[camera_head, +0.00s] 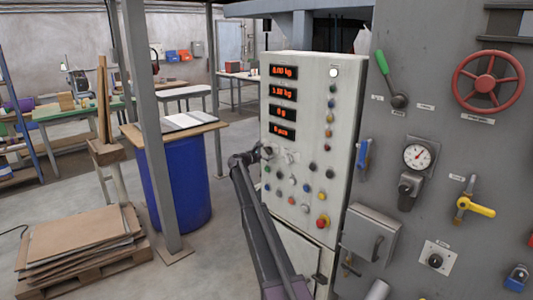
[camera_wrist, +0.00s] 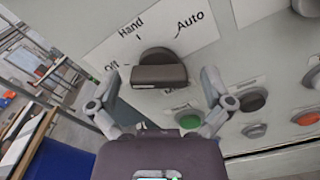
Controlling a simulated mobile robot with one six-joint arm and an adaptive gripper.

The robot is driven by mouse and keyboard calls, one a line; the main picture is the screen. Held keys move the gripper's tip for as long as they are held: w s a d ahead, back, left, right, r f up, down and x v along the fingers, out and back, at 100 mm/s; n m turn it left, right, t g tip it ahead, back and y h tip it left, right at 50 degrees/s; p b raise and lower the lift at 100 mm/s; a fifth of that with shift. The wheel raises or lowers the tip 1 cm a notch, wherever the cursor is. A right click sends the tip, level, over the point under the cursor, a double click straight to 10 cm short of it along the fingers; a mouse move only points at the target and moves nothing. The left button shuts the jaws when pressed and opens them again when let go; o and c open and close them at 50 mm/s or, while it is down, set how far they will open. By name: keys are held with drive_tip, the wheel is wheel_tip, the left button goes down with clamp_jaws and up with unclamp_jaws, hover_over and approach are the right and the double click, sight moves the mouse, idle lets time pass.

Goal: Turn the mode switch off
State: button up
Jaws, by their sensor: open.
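The mode switch (camera_wrist: 160,68) is a dark, round knob with a wide grip bar on a white plate (camera_wrist: 190,45) marked Off, Hand and Auto. I cannot tell for sure which mark it points to. My gripper (camera_wrist: 158,98) is open, with one finger at each side of the knob and gaps between fingers and knob. Nothing is held. In the head view my gripper (camera_head: 262,154) is at the left edge of the pale control cabinet (camera_head: 310,70) and largely hides the switch there.
Below the knob are a green button (camera_wrist: 190,121) and a dark button (camera_wrist: 252,100), close to my right finger. A second label plate is at upper right. A blue drum (camera_head: 180,190) stands left of the cabinet. A grey panel with a red handwheel (camera_head: 488,81) is at the right.

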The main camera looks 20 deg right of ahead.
drive_tip(key=shift+a, duration=0.15)
drive_tip(key=v, duration=1.1)
drive_tip(key=shift+s+a, duration=0.15)
drive_tip(key=shift+a, duration=0.15)
drive_tip(key=shift+s, duration=0.1)
drive_tip(key=s+a+f+m+g+y, duration=0.1)
drive_tip(key=s+a+f+m+y, duration=0.2)
drive_tip(key=s, duration=0.6)
drive_tip(key=s+a+f+m+g+y+p, duration=0.1)
drive_tip(key=s+f+m+g+y, duration=0.15)
drive_tip(key=s+f, duration=0.45)
drive_tip(key=s+a+f+m+g+y, duration=0.15)
drive_tip(key=s+m, duration=0.25)
drive_tip(key=s, duration=0.7)
drive_tip(key=s+a+f+m+y, duration=0.1)
drive_tip(key=s+a+m+y, duration=0.1)
drive_tip(key=s+a, duration=0.3)
drive_tip(key=s+a+f+m+y+p, duration=0.1)
drive_tip(key=s+a+y, duration=0.3)
drive_tip(key=s, duration=0.8)
drive_tip(key=s+a+f+m+g+y, duration=0.1)
drive_tip(key=s+a+f+m+y, duration=0.1)
drive_tip(key=s+a, duration=0.4)
drive_tip(key=s+m+y, duration=0.1)
drive_tip(key=s+y, duration=0.1)
drive_tip(key=s, duration=0.1)
drive_tip(key=shift+a+f+m, duration=0.2)
drive_tip(key=shift+f+m, duration=0.05)
drive_tip(key=shift+m, duration=0.1)
